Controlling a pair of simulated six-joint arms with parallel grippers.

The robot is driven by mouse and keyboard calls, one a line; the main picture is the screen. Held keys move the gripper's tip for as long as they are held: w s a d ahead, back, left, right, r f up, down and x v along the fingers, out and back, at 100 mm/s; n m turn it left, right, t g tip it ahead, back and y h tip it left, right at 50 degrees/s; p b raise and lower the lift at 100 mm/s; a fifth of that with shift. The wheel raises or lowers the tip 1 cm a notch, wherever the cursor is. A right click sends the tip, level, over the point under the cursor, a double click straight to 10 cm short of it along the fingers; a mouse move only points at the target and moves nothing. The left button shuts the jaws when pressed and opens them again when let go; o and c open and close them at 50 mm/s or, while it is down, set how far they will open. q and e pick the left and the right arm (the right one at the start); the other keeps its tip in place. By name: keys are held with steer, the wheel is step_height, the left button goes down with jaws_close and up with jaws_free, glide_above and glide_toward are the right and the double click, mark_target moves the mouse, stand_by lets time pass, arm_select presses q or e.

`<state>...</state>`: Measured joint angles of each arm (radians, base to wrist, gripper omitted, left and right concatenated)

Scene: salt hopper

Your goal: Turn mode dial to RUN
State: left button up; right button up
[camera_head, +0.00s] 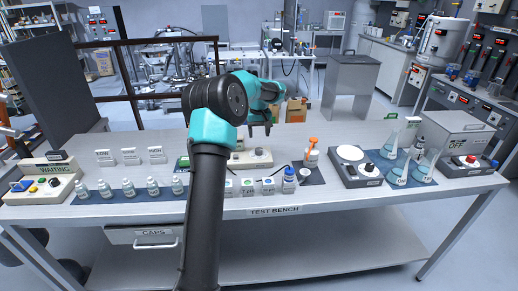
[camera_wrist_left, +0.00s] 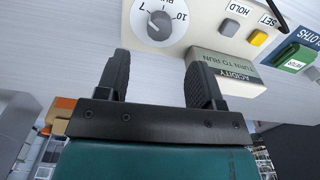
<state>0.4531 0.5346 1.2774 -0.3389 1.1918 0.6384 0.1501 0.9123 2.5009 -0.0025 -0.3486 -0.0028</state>
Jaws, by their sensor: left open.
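The mode dial (camera_wrist_left: 160,25) is a grey round knob on a cream instrument panel, with the marks 7 and 10 beside it. In the head view the dial (camera_head: 259,152) sits on the cream instrument (camera_head: 247,160) at mid-bench, partly hidden by my arm. My left gripper (camera_head: 260,130) is above and behind the instrument. In the left wrist view the gripper (camera_wrist_left: 160,78) is open and empty, its fingers short of the dial and apart from it. The dial's exact setting is hard to read. My right gripper is not in view.
A sign block (camera_wrist_left: 226,70) reading ACIDITY, TURN TO RUN stands beside the panel. HOLD and SET buttons are nearby. Bare bench lies behind.

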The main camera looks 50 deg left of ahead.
mark_target(259, 149)
arm_select(q)
step_height(259, 149, down, 8)
steer(key=shift+r, duration=0.1)
steer(key=shift+c, duration=0.4)
steer(key=c, duration=0.8)
steer(key=shift+c, duration=0.2)
steer(key=shift+m, duration=0.5)
steer(key=m, duration=1.1)
